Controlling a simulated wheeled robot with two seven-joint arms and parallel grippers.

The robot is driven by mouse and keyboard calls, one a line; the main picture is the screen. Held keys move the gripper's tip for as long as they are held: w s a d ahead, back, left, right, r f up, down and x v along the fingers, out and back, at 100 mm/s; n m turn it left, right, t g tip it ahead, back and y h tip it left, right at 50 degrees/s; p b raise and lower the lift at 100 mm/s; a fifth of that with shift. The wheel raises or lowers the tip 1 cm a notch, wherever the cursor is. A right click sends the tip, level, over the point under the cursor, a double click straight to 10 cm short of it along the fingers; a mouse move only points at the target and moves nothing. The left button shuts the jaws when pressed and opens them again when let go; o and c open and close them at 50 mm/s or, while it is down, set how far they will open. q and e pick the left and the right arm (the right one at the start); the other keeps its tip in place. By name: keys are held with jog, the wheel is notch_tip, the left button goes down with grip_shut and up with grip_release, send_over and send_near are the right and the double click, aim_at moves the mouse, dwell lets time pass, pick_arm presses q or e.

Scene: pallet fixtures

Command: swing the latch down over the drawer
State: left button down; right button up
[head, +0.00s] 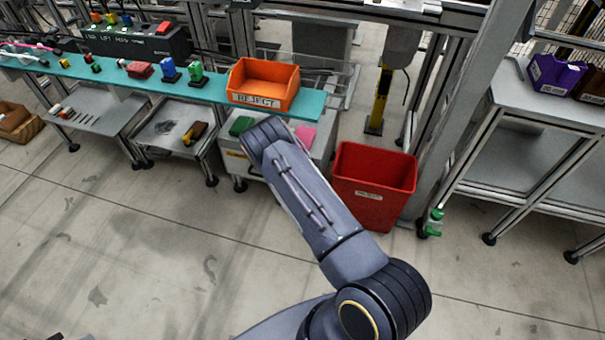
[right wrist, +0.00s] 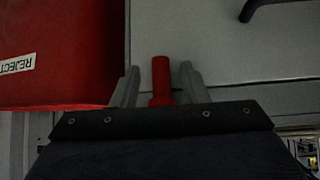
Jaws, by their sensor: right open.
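In the right wrist view the latch shows as a red bar (right wrist: 160,78) standing between the two fingers of my right gripper (right wrist: 160,84). The fingers are apart, one on each side of the bar, and the bar's lower end is hidden by the gripper body. Behind it is a plain grey drawer front (right wrist: 225,50) with a dark handle (right wrist: 268,8) at the top right. In the head view my right arm reaches to the low grey cabinet (head: 237,160) and hides the latch and my right gripper. My left gripper is not in view.
A red reject bin (head: 370,195) stands right of the cabinet; it also fills the upper left of the right wrist view (right wrist: 60,85). A teal shelf (head: 215,92) with an orange reject tray (head: 265,85) runs above the cabinet. The floor in front is clear.

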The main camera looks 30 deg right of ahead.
jog(key=p+v, duration=0.1)
jog(key=v, duration=0.6)
jog(key=shift+p, duration=0.4)
